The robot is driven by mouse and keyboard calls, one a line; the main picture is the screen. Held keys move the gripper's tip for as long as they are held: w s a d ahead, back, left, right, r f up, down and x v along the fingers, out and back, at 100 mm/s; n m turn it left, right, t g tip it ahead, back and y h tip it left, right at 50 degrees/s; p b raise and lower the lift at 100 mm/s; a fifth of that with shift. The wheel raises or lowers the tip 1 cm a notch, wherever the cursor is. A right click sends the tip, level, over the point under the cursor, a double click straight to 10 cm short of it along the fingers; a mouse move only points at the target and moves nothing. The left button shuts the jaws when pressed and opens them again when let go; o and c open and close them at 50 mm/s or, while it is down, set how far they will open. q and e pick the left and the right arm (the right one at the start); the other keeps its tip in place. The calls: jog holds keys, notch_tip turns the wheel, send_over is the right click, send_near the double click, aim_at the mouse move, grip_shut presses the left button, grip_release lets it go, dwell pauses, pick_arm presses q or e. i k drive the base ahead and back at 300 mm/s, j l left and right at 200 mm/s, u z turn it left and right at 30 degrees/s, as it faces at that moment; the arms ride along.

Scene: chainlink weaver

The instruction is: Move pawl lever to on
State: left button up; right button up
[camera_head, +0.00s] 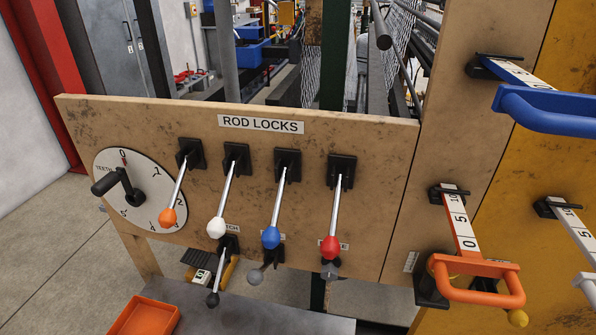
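A worn tan panel (110,120) carries a row of levers under a "ROD LOCKS" sign (261,124). Their knobs are orange (168,217), white (217,228), blue (271,238) and red (330,247); all the rods slant downward. Neither of my grippers is in view.
A numbered dial (150,180) with a black crank sits at left. An orange tray (146,317) rests on a grey surface (250,323) below. Orange (478,263) and blue (550,108) handles stick out at right.

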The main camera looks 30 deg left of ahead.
aim_at(255, 277)
jog(key=k+j+u, duration=0.1)
jog(key=u, duration=0.9)
